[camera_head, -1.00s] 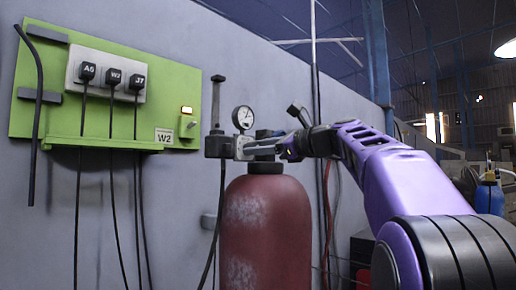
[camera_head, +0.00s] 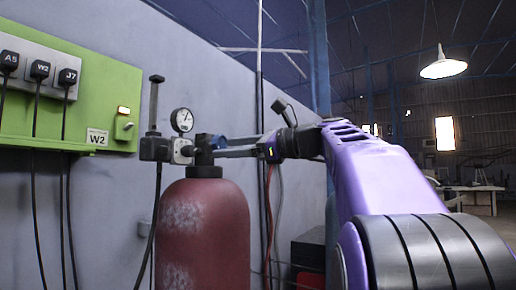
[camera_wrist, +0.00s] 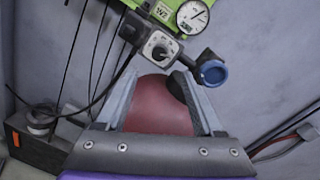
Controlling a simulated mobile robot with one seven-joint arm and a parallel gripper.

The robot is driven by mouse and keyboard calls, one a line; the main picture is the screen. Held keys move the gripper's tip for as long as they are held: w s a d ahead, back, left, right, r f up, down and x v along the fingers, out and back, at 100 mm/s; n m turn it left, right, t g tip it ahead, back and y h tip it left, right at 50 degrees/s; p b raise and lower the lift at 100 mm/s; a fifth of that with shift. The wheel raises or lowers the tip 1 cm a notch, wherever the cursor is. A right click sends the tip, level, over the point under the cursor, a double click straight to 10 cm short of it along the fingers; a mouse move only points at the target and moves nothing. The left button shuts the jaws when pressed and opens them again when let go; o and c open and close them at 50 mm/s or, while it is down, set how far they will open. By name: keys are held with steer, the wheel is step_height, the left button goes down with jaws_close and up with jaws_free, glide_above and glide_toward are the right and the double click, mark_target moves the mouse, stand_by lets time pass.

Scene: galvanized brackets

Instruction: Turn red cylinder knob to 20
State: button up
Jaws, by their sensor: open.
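The red cylinder (camera_head: 203,235) stands upright by the wall, and its top shows between my fingers in the wrist view (camera_wrist: 158,108). A regulator block at its valve carries a small round dial knob (camera_wrist: 157,47) with a pointer and scale marks. The knob also shows in the head view (camera_head: 182,151), where its setting is too small to read. My gripper (camera_wrist: 159,74) is open and empty, its two fingers spread below the knob in the wrist picture and apart from it. In the head view my gripper (camera_head: 222,148) is right of the knob, overlapping the cylinder's valve.
A pressure gauge (camera_head: 182,120) sits above the knob. A blue ring-shaped handle (camera_wrist: 213,73) is close to my right finger in the wrist view. A green panel (camera_head: 105,95) with plugs and hanging cables is on the wall. A black hose (camera_head: 152,225) hangs left of the cylinder.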

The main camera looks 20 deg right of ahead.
steer(key=v, duration=0.7)
stand_by(0.3)
